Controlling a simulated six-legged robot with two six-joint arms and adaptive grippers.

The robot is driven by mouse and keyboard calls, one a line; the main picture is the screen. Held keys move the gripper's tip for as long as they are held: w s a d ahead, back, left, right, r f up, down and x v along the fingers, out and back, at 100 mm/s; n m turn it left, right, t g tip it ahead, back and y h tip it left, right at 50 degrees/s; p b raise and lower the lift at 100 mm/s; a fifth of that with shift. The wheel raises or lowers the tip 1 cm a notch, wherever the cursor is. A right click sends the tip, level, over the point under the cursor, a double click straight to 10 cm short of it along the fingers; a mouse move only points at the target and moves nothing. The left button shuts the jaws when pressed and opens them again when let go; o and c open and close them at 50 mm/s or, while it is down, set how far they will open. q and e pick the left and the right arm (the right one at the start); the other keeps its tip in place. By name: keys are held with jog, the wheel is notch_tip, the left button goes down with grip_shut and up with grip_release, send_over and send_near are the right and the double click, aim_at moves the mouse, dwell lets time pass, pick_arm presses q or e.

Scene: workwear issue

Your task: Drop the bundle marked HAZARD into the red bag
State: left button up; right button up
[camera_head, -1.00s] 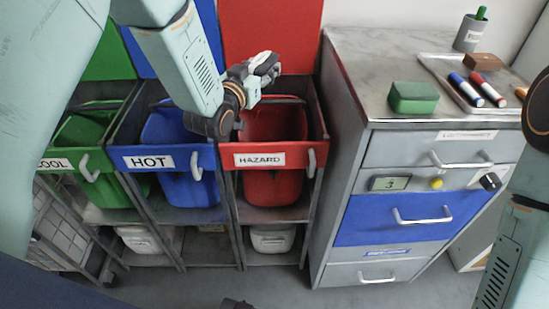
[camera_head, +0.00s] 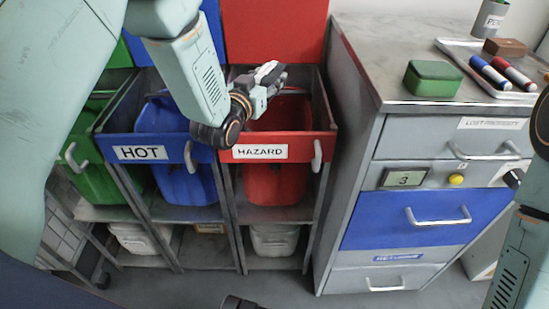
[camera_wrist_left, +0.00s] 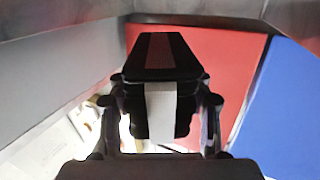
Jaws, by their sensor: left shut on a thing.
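The red bag (camera_head: 278,184) hangs in the frame with the HAZARD label (camera_head: 260,152), under a red back panel. My left gripper (camera_head: 268,78) is above the bag's open top, toward its left side. In the left wrist view the gripper (camera_wrist_left: 160,122) is shut on a dark bundle (camera_wrist_left: 165,55) with a pale band. The bundle's marking cannot be read, and in the head view it can hardly be told from the fingers.
A blue bag (camera_head: 188,185) marked HOT and a green bag (camera_head: 95,185) hang to the left. White bins stand below. A grey cabinet (camera_head: 350,150) stands close on the right, with a green block (camera_head: 433,78), a tray (camera_head: 462,82) of markers and a cup on top.

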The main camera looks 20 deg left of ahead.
pick_arm(q)
jog(key=shift+d+f, duration=0.1)
jog(key=shift+f, duration=0.35)
jog(key=o, duration=1.3)
jog(key=shift+o, duration=0.2)
notch_tip(320, 180, up, 10)
jog(key=shift+r, duration=0.1)
